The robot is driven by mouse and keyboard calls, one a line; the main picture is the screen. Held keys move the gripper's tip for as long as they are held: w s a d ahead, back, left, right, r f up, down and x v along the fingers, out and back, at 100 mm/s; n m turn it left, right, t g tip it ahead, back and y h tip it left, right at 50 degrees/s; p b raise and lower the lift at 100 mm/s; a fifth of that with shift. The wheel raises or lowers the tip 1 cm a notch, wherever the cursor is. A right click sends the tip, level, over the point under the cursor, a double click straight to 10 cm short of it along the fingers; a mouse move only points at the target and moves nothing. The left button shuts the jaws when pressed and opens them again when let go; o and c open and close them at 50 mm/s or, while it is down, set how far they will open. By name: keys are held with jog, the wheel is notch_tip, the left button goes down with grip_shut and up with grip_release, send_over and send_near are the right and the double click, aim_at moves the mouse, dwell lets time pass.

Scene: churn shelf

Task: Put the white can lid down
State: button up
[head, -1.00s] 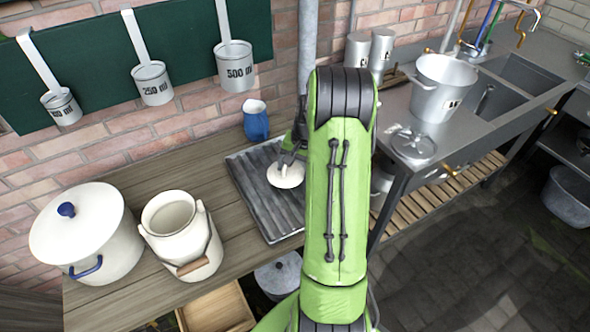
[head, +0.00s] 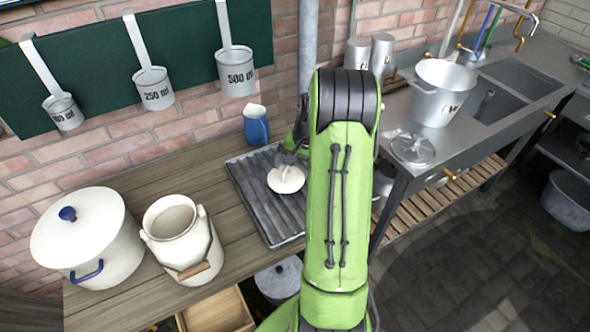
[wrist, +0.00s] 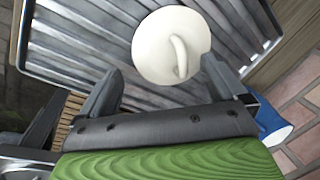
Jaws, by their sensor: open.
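The white can lid (head: 286,179) is a round cream-white disc with a loop handle on top. It lies on the ribbed metal tray (head: 262,217) on the wooden counter, handle up. In the wrist view the lid (wrist: 160,50) sits just beyond the fingertips, and its handle shows clearly. My gripper (wrist: 163,85) is open and empty, its two fingers spread apart behind the lid. In the head view my gripper (head: 297,148) is partly hidden by my green arm, near the lid's far side.
A cream can (head: 175,222) without a lid and a lidded white pot (head: 75,240) stand left of the tray. A blue jug (head: 256,124) stands behind the tray by the wall. Much of the tray around the lid is bare.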

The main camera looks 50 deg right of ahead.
jog(key=a+p+v, duration=0.1)
jog(key=p+v, duration=0.1)
jog(key=v, duration=0.8)
jog(key=a+r+n, duration=0.2)
jog(key=a+r, duration=0.4)
jog(key=a, duration=0.1)
jog(key=s+a+r+n+t+h, duration=0.1)
jog(key=a+r+n, duration=0.1)
jog(key=a, duration=0.4)
jog(key=s+a+r+n+h, duration=0.1)
jog(key=s+a+r+n, duration=0.15)
jog(key=a, duration=0.25)
jog(key=s+a+n+t, duration=0.2)
jog(key=s+a+n, duration=0.3)
jog(key=s+a, duration=0.5)
jog(key=shift+s+r+t+y, duration=0.3)
jog(key=shift+s+y, duration=0.1)
jog(key=shift+s, duration=0.8)
jog(key=shift+n, duration=0.25)
notch_tip(320, 180, up, 2)
jog(key=shift+r+p, duration=0.1)
jog(key=shift+p, duration=1)
